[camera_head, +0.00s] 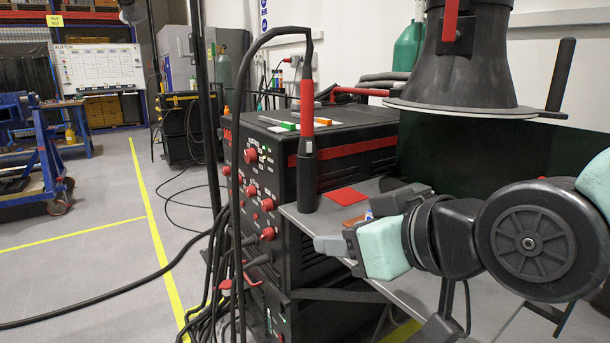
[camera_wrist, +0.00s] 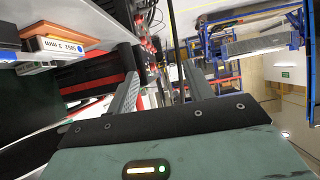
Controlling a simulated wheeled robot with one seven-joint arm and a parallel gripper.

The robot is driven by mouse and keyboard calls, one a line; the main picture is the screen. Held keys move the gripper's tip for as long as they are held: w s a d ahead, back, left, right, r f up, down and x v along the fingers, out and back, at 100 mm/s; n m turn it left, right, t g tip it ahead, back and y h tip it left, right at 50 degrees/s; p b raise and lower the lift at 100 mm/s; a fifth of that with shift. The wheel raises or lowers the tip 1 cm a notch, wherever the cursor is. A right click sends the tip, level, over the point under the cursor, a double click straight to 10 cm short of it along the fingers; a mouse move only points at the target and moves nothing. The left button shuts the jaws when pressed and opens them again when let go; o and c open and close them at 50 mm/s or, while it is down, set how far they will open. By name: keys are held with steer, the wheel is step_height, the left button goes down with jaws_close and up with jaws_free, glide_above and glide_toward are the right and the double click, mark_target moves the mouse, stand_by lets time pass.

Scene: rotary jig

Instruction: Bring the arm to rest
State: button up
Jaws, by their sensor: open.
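My gripper (camera_head: 322,244) is at the front left edge of the grey table, in the head view. It points left, with my arm reaching in from the right. In the wrist view, its two grey fingers (camera_wrist: 158,72) stand apart with nothing between them, so it is open and empty. I cannot tell from these views whether the fingers touch the table edge.
A welding machine (camera_head: 252,185) with cables stands left. A fume hood (camera_head: 462,65) hangs above. A labelled box (camera_wrist: 62,46) shows in the wrist view.

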steer(key=s+d+f+n+g+h, duration=0.1)
steer(key=s+d+f+g+h, duration=0.3)
steer(key=s+f, duration=0.3)
steer(key=s+d+f+g+h, duration=0.2)
steer(key=s+d+f+g, duration=0.2)
steer(key=s+f+g, duration=0.2)
step_height(320, 180, up, 16)
steer(key=p, duration=1.6)
steer(key=shift+s+d+h, duration=0.2)
steer(key=shift+s+h, duration=0.1)
steer(key=shift+s, duration=0.1)
steer(key=shift+o, duration=0.5)
steer(key=shift+a, duration=0.1)
